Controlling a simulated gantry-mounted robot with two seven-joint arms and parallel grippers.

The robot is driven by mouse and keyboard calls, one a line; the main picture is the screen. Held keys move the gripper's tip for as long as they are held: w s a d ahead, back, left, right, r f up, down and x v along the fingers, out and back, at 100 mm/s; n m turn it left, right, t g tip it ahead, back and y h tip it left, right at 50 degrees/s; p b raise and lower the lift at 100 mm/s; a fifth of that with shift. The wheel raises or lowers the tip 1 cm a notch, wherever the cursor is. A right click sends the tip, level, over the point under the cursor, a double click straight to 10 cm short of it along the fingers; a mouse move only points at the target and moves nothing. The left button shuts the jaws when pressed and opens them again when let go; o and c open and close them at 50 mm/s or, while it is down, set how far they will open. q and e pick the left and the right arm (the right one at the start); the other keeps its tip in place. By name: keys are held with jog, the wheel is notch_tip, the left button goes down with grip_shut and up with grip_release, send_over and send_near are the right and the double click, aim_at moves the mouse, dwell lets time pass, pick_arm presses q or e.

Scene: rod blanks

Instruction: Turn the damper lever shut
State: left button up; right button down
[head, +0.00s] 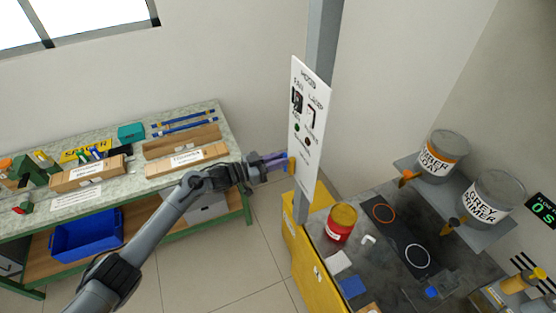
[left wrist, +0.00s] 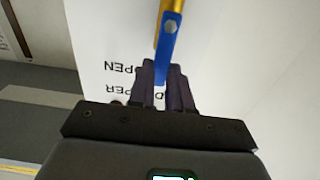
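The white hood panel (head: 308,125) stands upright on a grey post, with printed labels and small controls. My left gripper (head: 284,161) is at its lower left edge, beside a small yellow part (head: 291,165). In the left wrist view, the damper lever (left wrist: 168,42) is a blue bar with a silver bolt and a yellow-gold part at its far end. The dark fingers of the left gripper (left wrist: 164,80) are close on both sides of the lever's near end. Upside-down lettering with "OPEN" (left wrist: 120,68) shows beside it. My right gripper is out of view.
A workbench (head: 85,202) with boxes, blue rods and a blue bin (head: 87,236) is at left. At right, a dark counter holds a red can (head: 341,223) and rings, with two labelled hoppers (head: 441,157) above. Floor between is clear.

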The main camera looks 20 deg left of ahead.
pick_arm(q)
grip_shut()
jog(key=shift+s+d+f+m, duration=0.1)
jog(key=shift+m, duration=0.2)
jog(key=s+d+f+m+b, duration=0.3)
jog(key=f+m+b, duration=0.2)
jog(key=m+b, duration=1.1)
jog(key=shift+d+m, duration=0.2)
jog(key=shift+m, duration=0.5)
jog(key=shift+s, duration=0.1)
jog(key=o, duration=0.6)
grip_release()
